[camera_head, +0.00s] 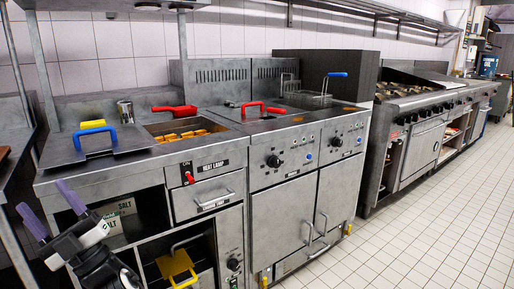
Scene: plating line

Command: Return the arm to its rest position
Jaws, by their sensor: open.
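My gripper (43,196) is at the lower left of the head view, with its two purple-grey fingers pointing up and to the left. The fingers are spread apart and nothing shows between them. The wrist below is black and runs out of the bottom edge of the picture. The gripper is in front of the lower shelf of the left counter, and I cannot tell how far from it.
White packs marked salt (118,207) sit on the shelf beside the gripper. A yellow-handled item (177,265) is lower right of it. The steel fryer unit (285,215) stands at the centre and the stove (420,145) further right. The tiled floor (430,235) is clear.

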